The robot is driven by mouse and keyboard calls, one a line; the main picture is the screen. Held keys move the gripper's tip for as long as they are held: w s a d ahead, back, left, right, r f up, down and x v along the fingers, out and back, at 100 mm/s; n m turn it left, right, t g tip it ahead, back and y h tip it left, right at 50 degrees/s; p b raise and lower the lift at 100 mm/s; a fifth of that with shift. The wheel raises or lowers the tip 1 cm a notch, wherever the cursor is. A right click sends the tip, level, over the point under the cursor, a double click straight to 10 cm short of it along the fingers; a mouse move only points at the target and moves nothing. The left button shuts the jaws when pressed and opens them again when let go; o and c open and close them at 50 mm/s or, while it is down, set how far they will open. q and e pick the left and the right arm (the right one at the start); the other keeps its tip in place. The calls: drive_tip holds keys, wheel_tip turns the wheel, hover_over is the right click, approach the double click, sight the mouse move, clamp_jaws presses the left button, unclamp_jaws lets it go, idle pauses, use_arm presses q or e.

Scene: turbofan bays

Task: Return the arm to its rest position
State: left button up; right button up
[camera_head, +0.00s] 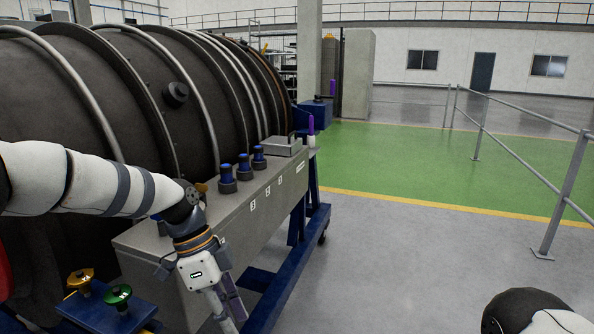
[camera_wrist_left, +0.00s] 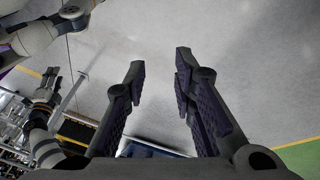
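My left arm reaches in from the left in the camera_head view, in front of the engine and the grey bench. My left gripper (camera_head: 228,308) points down at the near end of the bench, partly cut off by the bottom edge. In the left wrist view its two fingers (camera_wrist_left: 157,62) are apart with only bare floor between the tips, so it is open and empty. A part of my right arm (camera_head: 530,312) shows at the bottom right corner. White and dark links at the left of the wrist view look like my other arm; its gripper's state is unclear.
The dark engine casing (camera_head: 70,95) fills the left. The grey bench (camera_head: 250,210) carries blue-topped parts (camera_head: 244,165) and stands on a blue wheeled frame (camera_head: 285,290). A gold knob (camera_head: 80,279) and a green knob (camera_head: 117,295) are close to my arm. Floor is clear right of the bench, up to a railing (camera_head: 565,190).

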use_arm(q)
drive_tip(key=s+f+n+p, duration=0.1)
drive_tip(key=s+f+n, duration=0.7)
drive_tip(key=s+f, duration=1)
drive_tip(key=s+a+n+y, duration=0.2)
drive_tip(key=s+a+n, duration=0.2)
drive_tip(key=s, duration=0.8)
drive_tip(key=s+a+n+y+p, duration=0.1)
drive_tip(key=s+a+n, duration=0.4)
drive_tip(key=s, duration=0.8)
drive_tip(key=shift+a+f+y, duration=0.25)
drive_tip(key=shift+a+y, duration=0.15)
drive_tip(key=shift+a, duration=0.4)
use_arm(e)
drive_tip(key=w+r+t, duration=0.1)
drive_tip(key=w+r, duration=0.1)
drive_tip(key=shift+w+r, duration=0.3)
drive_tip(key=shift+r, duration=0.1)
use_arm(q)
drive_tip(key=shift+w+n, duration=0.1)
drive_tip(key=shift+n, duration=0.2)
